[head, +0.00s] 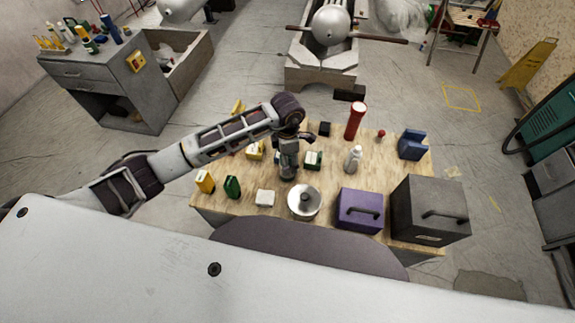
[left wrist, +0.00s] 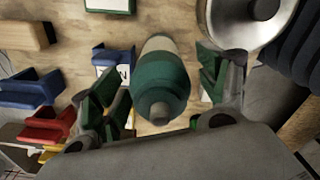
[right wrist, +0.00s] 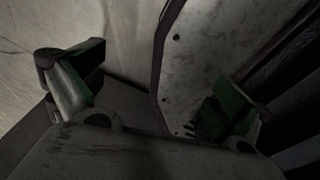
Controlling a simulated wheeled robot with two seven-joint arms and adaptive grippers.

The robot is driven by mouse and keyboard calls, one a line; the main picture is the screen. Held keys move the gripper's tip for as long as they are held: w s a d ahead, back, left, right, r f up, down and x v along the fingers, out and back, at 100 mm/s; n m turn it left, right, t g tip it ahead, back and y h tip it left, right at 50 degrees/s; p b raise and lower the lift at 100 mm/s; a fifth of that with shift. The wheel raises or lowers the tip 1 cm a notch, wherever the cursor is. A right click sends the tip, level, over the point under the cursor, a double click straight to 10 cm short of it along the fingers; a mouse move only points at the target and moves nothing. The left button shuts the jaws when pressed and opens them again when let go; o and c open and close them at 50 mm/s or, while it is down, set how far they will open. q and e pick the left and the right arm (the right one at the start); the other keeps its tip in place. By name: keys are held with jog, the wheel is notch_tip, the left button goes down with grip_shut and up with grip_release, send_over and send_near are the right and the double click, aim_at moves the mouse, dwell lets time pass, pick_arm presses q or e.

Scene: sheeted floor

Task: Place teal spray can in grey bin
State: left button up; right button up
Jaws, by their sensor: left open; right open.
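The teal spray can (left wrist: 160,75) shows in the left wrist view, dark teal with a pale far end. It lies in the gap between the fingers of my left gripper (left wrist: 158,92), which is open. In the head view my left gripper (head: 288,172) points down over the middle of the wooden table, and I cannot make out the can there, where the gripper blocks the view. The grey bin (head: 430,212), a dark box with a handle on its front, stands at the table's right end. My right gripper (right wrist: 160,90) is open and empty, away from the table.
A purple bin (head: 360,211) stands left of the grey bin. A round metal lid or pan (head: 305,202) is close to my left gripper. A white bottle (head: 353,159), red cylinder (head: 355,121), blue holder (head: 412,144) and several small items crowd the table (head: 227,207).

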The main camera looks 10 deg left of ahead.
pick_arm(q)
jog(key=c, duration=1.3)
pick_arm(e)
jog(key=shift+w+d, duration=0.2)
jog(key=shift+d, duration=0.4)
